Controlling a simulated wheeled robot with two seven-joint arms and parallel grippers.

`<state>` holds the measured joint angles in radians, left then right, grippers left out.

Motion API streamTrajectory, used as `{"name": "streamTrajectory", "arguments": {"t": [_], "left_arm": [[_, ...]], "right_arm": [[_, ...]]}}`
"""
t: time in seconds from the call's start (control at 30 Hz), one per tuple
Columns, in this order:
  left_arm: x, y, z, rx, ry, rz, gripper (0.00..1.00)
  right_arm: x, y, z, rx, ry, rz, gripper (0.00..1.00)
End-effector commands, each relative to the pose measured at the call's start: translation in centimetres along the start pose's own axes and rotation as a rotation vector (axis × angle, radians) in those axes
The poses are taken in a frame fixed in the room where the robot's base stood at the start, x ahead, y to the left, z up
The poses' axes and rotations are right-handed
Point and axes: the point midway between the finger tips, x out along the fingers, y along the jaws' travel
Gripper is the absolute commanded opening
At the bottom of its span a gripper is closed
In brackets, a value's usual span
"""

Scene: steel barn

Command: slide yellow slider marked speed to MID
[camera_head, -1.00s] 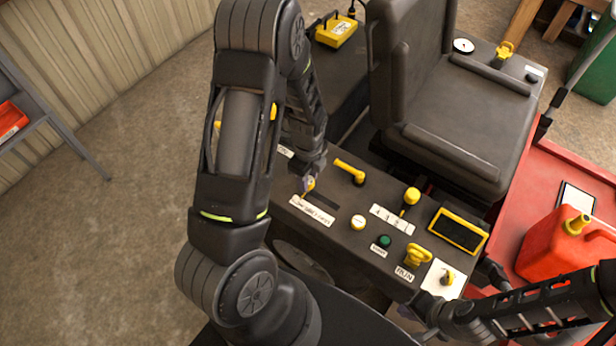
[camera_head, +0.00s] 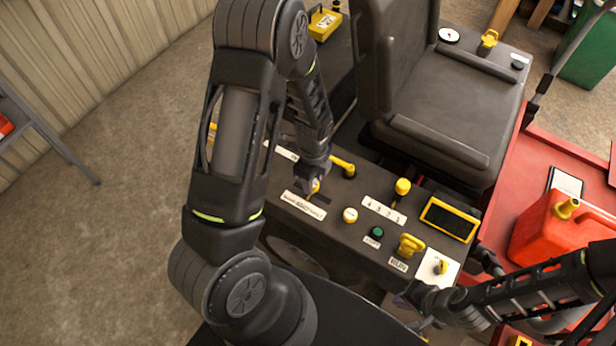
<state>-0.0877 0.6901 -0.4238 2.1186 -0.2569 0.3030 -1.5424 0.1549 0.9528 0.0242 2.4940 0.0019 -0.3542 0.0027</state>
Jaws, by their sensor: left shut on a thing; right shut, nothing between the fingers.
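The yellow slider (camera_head: 316,187) sits in a dark slot on the grey control panel, above a white label strip (camera_head: 303,205) whose print is too small to read. My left gripper (camera_head: 314,185) is shut on the slider and partly hides it. A short stretch of dark slot (camera_head: 324,199) shows to the right of the slider. The slot's left part is mostly hidden by the gripper. My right gripper (camera_head: 424,303) is shut and empty, low at the panel's front right edge, apart from the slider.
Around the slider are a yellow lever (camera_head: 343,165), a pale round button (camera_head: 350,215), a green button (camera_head: 377,231), a yellow-topped lever (camera_head: 403,187), a yellow T-handle (camera_head: 410,245) and a yellow-framed screen (camera_head: 449,219). A seat (camera_head: 440,115) stands behind. A red can (camera_head: 555,235) is at right.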

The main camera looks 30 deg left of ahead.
Motion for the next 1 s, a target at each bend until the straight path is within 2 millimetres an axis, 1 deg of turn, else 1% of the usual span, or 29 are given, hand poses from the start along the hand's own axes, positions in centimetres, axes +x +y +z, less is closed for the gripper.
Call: {"name": "streamTrajectory", "arguments": {"t": [0.03, 0.07, 0.33, 0.57, 0.67, 0.77, 1.0], "left_arm": [[0.0, -0.1, 0.0, 0.000, 0.000, -0.002, 0.00], [0.0, -0.1, 0.0, 0.000, 0.000, -0.002, 0.34], [0.0, 0.0, 0.0, 0.000, 0.000, -0.001, 0.55], [0.0, 0.0, 0.0, 0.000, 0.000, -0.001, 0.55], [-0.4, -0.1, 0.0, 0.000, 0.001, -0.002, 0.55], [-1.2, -0.1, 0.0, 0.000, 0.001, -0.003, 0.55], [-5.1, -0.1, 0.0, 0.001, 0.001, -0.005, 0.55]], "right_arm": [[0.0, 0.0, 0.0, 0.000, 0.000, 0.000, 0.00], [0.0, 0.0, 0.0, 0.000, 0.000, 0.000, 0.00], [0.0, 0.0, 0.0, 0.000, 0.000, 0.000, 0.00], [0.0, 0.0, 0.0, 0.000, 0.000, 0.000, 0.00], [0.0, 0.0, 0.0, 0.000, 0.000, 0.000, 0.00], [0.1, 0.0, 0.0, 0.000, 0.000, 0.000, 0.00], [0.2, 0.1, 0.0, -0.001, 0.001, -0.001, 0.00]]}}
